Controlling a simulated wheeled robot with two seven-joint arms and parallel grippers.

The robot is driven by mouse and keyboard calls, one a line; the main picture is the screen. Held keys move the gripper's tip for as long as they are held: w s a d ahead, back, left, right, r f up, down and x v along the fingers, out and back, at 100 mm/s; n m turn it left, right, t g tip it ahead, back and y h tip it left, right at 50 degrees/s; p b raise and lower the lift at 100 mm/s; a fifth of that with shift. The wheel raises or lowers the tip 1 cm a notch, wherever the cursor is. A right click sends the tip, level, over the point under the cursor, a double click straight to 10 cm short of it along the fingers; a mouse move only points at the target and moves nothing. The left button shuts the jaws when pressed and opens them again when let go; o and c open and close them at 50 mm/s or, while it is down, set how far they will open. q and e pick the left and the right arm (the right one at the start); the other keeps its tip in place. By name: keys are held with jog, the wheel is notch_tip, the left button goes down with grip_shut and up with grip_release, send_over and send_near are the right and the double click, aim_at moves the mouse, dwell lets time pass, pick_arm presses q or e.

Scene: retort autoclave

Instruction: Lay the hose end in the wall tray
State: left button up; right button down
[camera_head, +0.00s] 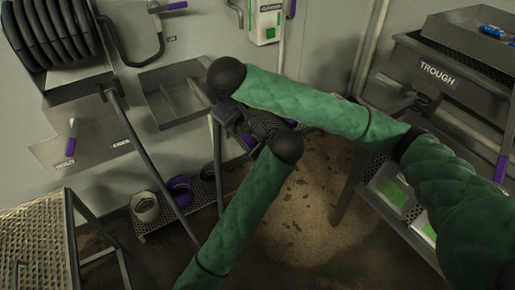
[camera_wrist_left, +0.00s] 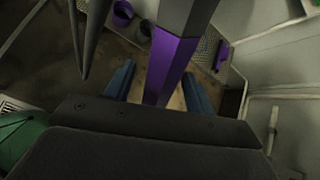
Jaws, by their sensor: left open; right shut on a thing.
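The grey wall tray (camera_head: 158,104), with a divider in it, is fixed to the wall left of centre in the head view. My right gripper (camera_head: 226,112) is beside the tray's right end, shut on what looks like the hose end; its grip is partly hidden by the wrist. In the left wrist view, the hose end shows as a grey bar with a purple part (camera_wrist_left: 167,68). My left gripper (camera_wrist_left: 158,92) is open, with its blue fingers on either side of the purple part. I cannot tell whether they touch it.
A black coiled hose (camera_head: 55,35) hangs on the upper left wall. A low rack with a white bucket (camera_head: 145,206) and a purple bucket (camera_head: 180,191) stands below. A perforated platform (camera_head: 35,240) is at lower left. The trough (camera_head: 440,75) is at right. Open floor (camera_head: 315,200) lies between.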

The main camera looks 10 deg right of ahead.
pick_arm(q)
grip_shut()
pick_arm(e)
jog(key=c, duration=1)
grip_release()
jog(key=shift+r, duration=0.1)
